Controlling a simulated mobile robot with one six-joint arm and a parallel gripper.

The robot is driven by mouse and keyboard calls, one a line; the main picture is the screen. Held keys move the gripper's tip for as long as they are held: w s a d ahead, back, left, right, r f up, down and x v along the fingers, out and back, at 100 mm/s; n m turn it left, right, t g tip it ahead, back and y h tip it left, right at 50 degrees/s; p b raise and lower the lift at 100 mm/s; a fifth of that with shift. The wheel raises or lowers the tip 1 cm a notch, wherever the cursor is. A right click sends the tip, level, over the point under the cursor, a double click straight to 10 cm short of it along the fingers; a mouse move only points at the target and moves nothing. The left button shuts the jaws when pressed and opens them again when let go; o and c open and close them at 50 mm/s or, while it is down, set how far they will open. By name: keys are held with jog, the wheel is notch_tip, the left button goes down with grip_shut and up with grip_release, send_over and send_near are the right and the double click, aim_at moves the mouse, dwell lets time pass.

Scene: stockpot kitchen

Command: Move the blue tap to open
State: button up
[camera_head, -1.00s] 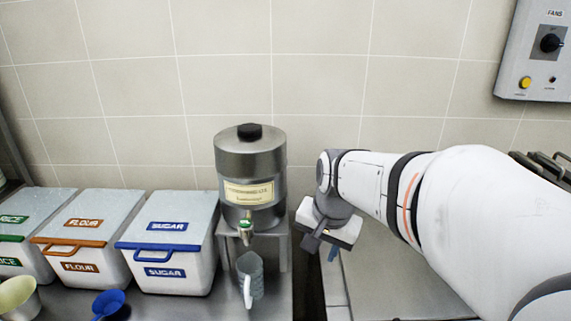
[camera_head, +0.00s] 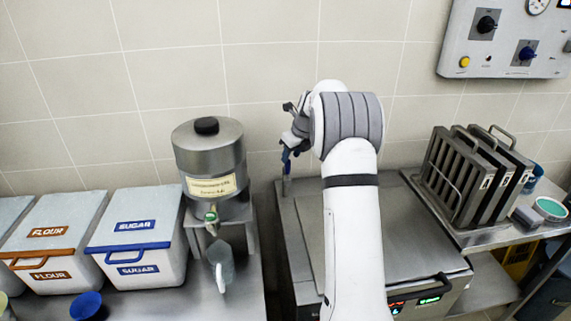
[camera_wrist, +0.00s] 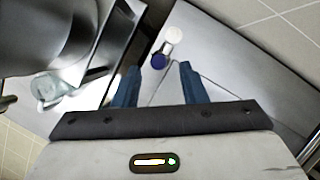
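The blue tap (camera_wrist: 158,61) shows in the wrist view as a dark blue knob on a short metal stem with a white round part. It stands on a steel surface, just ahead of my fingertips. My gripper (camera_wrist: 160,72) is open, its two blue fingers apart with the knob lying between their tips in the picture; I see no contact. In the head view my gripper (camera_head: 288,158) points down over the back left corner of the steel appliance (camera_head: 305,225). A small grey post below the fingers may be part of the tap; the arm hides much there.
A steel dispenser (camera_head: 210,155) with a green tap stands to the left, a clear jug (camera_head: 222,265) below it. White sugar (camera_head: 135,245) and flour (camera_head: 60,220) bins are further left. A rack (camera_head: 470,175) stands right. A control panel (camera_head: 505,40) hangs on the wall.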

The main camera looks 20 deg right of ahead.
aim_at(286, 165)
jog(key=p+x, duration=0.1)
jog(key=x, duration=0.5)
jog(key=shift+w+a+f, duration=0.1)
jog(key=shift+f, duration=0.2)
grip_shut()
